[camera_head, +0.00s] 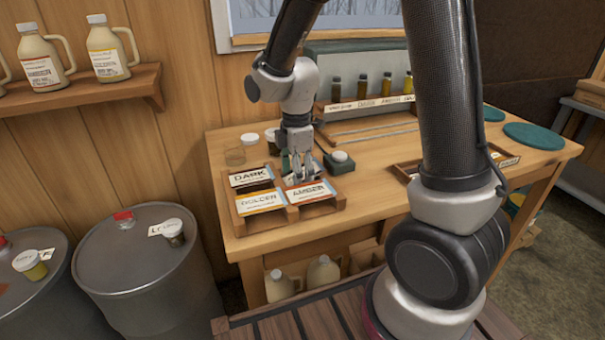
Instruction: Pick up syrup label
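A wooden label tray (290,214) sits at the front left of the workbench. It holds labels reading DARK (251,177), GOLDEN (262,201) and AMBER (310,192), each in its own compartment. My gripper (304,180) points down over the back right part of the tray, just behind the AMBER label. Its fingers look spread apart, with no label visible between them. The gripper hides the compartment behind AMBER, and I cannot tell whether its tips touch anything.
A small dark box with a round white top (340,158) stands close right of my gripper. A rack of sample bottles (363,86) stands at the back. The bench middle is mostly clear.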

